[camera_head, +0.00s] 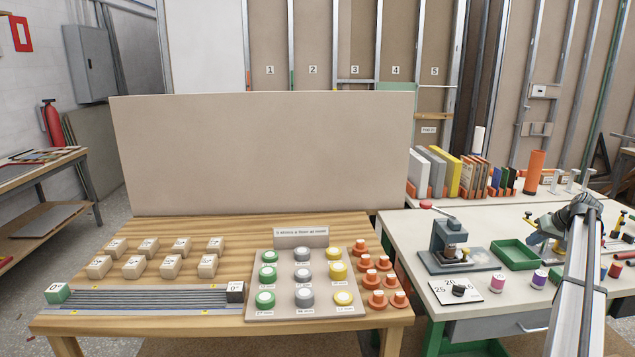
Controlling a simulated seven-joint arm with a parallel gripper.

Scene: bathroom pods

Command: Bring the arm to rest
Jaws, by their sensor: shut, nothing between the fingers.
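My arm rises from the lower right corner over the right-hand table (415,235). It bends at a dark joint, and my gripper (536,234) is at its far end, pointing left above the tabletop. The gripper is small in this view and its fingers are hard to make out. It is shut, and nothing is seen held in it. It is just right of a green tray (515,254); whether it touches anything below cannot be told.
A grey press-like fixture (450,240), several coloured spools (539,279) and a number card (466,290) are near the arm. Books (440,172) and an orange cylinder (534,172) stand behind. The wooden table (130,325) at left holds blocks and round pucks.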

